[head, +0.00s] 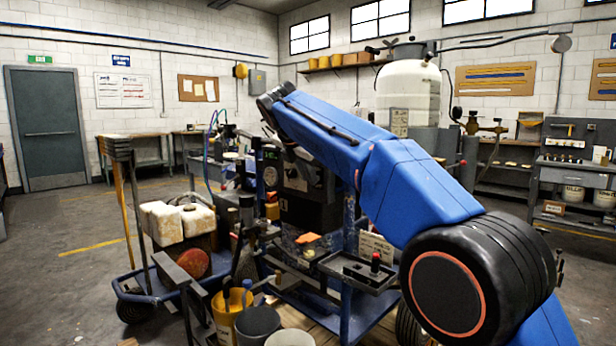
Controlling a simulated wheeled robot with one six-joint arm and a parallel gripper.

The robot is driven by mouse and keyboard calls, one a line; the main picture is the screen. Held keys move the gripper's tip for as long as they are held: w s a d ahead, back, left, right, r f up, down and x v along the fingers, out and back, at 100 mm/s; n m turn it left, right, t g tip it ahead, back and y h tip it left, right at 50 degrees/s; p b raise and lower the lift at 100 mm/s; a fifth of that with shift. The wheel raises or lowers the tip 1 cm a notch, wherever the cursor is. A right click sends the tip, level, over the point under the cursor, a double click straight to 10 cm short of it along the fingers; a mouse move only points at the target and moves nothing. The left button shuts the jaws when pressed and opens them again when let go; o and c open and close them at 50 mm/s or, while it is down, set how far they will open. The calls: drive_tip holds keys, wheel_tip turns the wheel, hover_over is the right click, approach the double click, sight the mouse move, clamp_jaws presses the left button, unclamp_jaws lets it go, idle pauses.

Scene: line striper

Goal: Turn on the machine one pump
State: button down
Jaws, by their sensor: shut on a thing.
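The line striper machine (312,215) stands in the middle of the head view, a dark unit on a blue frame. A small green display (270,155) is lit on its upper left. My blue arm reaches from the lower right up across the machine's upper part, with its far joint above the panel. My gripper cannot be made out; its jaws are hidden behind the arm or lost among the dark parts. Which control belongs to pump one cannot be told, and much of the panel is covered by my arm.
A yellow bucket (230,316) and a dark bucket (258,325) stand in front. A cart (150,291) with white blocks is at left. Open floor lies toward the grey door (48,127).

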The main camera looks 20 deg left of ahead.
drive_tip(key=shift+r, duration=0.2)
drive_tip(key=c, duration=1.7)
unclamp_jaws()
drive_tip(key=shift+w, duration=0.1)
drive_tip(key=shift+c, duration=0.2)
drive_tip(key=shift+f, duration=0.1)
drive_tip(key=v, duration=1.7)
drive_tip(key=shift+s, duration=0.2)
drive_tip(key=shift+d, duration=0.1)
